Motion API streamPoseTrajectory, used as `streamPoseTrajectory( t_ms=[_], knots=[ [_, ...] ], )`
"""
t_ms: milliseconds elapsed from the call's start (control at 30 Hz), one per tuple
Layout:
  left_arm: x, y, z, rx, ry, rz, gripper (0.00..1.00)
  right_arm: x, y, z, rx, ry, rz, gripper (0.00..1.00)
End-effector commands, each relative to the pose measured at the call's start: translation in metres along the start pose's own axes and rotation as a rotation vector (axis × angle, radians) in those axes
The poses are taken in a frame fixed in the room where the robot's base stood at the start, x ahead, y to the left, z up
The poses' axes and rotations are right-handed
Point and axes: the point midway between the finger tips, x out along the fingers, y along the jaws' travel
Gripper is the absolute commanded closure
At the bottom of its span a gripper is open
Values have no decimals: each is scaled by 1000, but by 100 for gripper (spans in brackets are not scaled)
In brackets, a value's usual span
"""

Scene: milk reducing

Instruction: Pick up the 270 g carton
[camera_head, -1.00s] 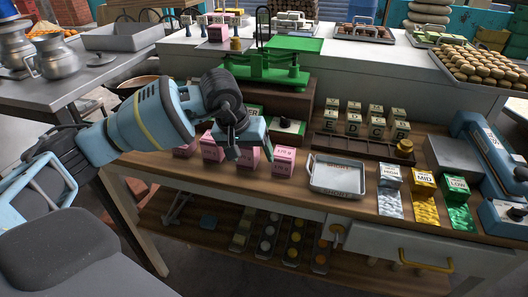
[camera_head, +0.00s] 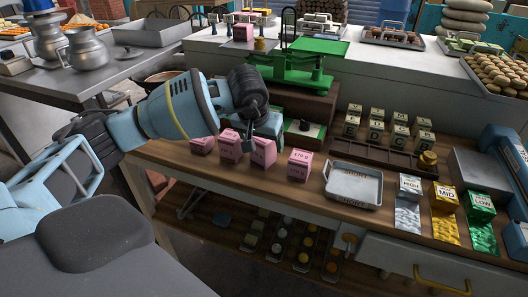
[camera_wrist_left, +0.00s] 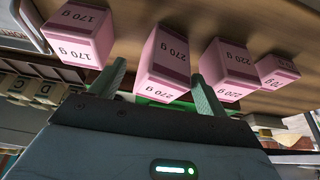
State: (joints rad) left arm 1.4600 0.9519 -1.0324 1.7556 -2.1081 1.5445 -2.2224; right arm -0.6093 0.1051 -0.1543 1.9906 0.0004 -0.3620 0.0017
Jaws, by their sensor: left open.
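The 270 g carton (camera_head: 264,152) is a pink box in a row of pink cartons on the wooden shelf. It stands left of the 170 g carton (camera_head: 299,165). In the left wrist view, which is upside down, the 270 g carton (camera_wrist_left: 165,62) shows its label between the 170 g carton (camera_wrist_left: 77,35) and the 220 g carton (camera_wrist_left: 230,70). My left gripper (camera_head: 262,132) is open and empty, close to the 270 g carton. Its two fingers (camera_wrist_left: 160,86) point to either side of that carton; contact cannot be told. My right gripper is out of view.
A green balance scale (camera_head: 300,62) stands on a wooden block behind the gripper. A metal tray (camera_head: 354,184) lies right of the cartons, then HIGH, MID and LOW boxes (camera_head: 445,200). Small lettered blocks (camera_head: 388,125) stand behind the tray. Another pink carton (camera_head: 243,32) is on the white counter.

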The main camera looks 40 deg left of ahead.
Motion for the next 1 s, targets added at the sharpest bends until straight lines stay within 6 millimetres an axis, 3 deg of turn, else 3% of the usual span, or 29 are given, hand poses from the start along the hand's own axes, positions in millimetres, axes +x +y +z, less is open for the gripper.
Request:
streamPoseTrajectory(
  t_ms=[300, 567, 1000],
  knots=[
    [39, 2, 1, -1, -1, 0, 25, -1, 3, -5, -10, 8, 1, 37],
    [41, 2, 1, 0, 1, 1, 25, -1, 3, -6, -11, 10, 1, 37],
    [41, 2, 1, 0, 0, 1, 80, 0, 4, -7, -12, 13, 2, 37]
  ],
)
